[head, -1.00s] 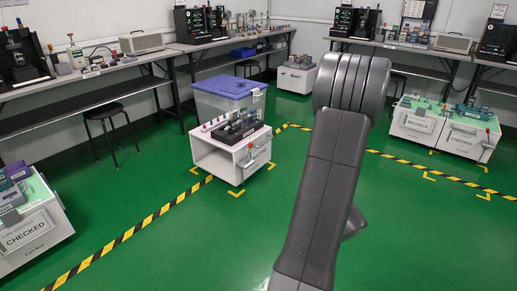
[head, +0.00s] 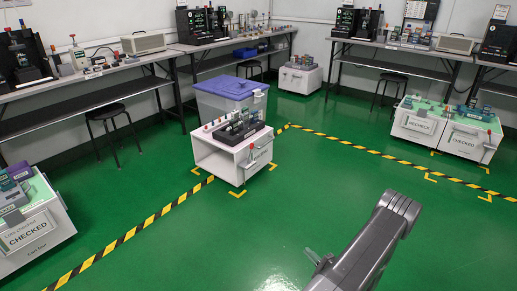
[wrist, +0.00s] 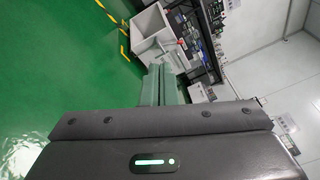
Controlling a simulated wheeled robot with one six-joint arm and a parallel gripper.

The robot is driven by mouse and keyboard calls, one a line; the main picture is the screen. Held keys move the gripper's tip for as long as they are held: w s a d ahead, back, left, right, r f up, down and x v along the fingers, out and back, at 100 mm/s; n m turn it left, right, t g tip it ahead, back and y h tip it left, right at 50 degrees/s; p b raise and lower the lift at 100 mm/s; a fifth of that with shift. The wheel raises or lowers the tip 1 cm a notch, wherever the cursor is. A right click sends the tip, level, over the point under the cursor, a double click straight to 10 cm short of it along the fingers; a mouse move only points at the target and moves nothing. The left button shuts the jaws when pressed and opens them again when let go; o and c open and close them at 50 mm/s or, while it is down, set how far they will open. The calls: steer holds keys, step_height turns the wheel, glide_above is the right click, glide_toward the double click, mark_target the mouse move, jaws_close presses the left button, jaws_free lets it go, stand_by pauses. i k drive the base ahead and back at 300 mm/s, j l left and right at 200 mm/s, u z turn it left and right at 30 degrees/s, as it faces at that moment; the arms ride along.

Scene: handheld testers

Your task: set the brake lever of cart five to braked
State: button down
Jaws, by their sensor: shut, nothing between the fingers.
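A white cart (head: 228,163) stands mid-floor inside yellow corner marks, carrying a dark rack of handheld testers (head: 238,131). A lever with a red knob (head: 251,147) stands roughly upright on its near side. No readable number shows on this cart, so I cannot tell whether it is cart five. A white cart with a red knob (wrist: 182,42) also shows in the wrist view, beyond my gripper. My gripper (wrist: 165,85) is shut and empty there, away from the cart. In the head view my arm occupies the lower right, clear of all carts.
A cart labelled CHECKED (head: 32,228) stands at lower left. Carts labelled RECHECK (head: 416,124) and CHECKED (head: 467,140) stand at right. A purple-lidded bin (head: 228,92) is behind the middle cart. Benches and stools line the walls. Green floor (head: 300,190) in front is clear.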

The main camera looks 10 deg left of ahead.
mark_target(252, 144)
steer(key=i+l+u, duration=0.2)
steer(key=i, duration=0.4)
steer(key=i+l+u, duration=0.2)
steer(key=i, duration=0.35)
steer(key=i+l+u, duration=0.25)
steer(key=i, duration=0.35)
steer(key=i+l+u, duration=0.2)
steer(key=i+l, duration=0.2)
steer(key=i, duration=0.1)
